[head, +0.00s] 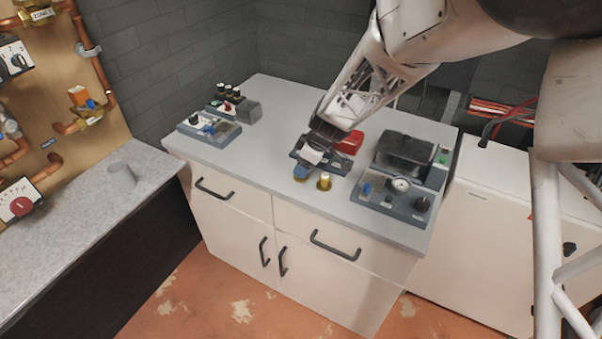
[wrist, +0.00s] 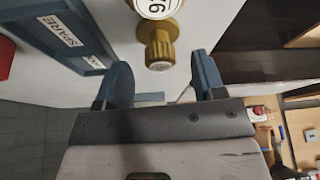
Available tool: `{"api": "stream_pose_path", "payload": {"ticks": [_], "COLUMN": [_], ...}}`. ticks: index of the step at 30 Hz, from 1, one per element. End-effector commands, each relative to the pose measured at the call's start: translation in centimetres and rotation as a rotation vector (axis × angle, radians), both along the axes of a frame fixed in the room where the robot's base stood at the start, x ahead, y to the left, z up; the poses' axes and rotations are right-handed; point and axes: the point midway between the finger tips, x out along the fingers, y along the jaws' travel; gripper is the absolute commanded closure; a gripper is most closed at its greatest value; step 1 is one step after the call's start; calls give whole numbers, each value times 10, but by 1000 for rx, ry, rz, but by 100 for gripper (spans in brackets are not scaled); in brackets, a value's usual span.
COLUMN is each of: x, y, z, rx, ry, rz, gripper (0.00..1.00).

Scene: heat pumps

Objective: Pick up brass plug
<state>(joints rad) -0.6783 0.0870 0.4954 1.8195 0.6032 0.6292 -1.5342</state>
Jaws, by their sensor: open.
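The brass plug (head: 324,182) stands near the front edge of the grey-topped cabinet, in front of the spare-part tray. In the wrist view, the plug (wrist: 160,48) is at top centre, with a ribbed brass body and a round white numbered tag. My gripper (wrist: 164,76) has its two blue fingers apart and empty, with the plug just past the tips and in line with the gap. In the head view, my gripper (head: 303,173) is low over the cabinet, just left of the plug. Contact cannot be told.
A blue tray marked SPARE (wrist: 68,32) lies beside the plug, close to one finger. A red object (head: 350,142) is behind it. A dark device with a gauge (head: 400,184) stands to the right. Small fixtures (head: 208,128) stand at the left; the worktop between is clear.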

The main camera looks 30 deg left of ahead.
Motion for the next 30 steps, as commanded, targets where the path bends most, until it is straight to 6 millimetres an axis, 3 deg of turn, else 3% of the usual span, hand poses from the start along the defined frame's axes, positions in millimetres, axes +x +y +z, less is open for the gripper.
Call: {"api": "stream_pose_path", "payload": {"ticks": [9,27,30], "x": [-2,-2,-2], "y": [11,11,11], "z": [-25,-26,-26], "rx": [-1,0,0], "ry": [0,0,0], "rz": [0,0,0], "gripper": [37,37,52]}}
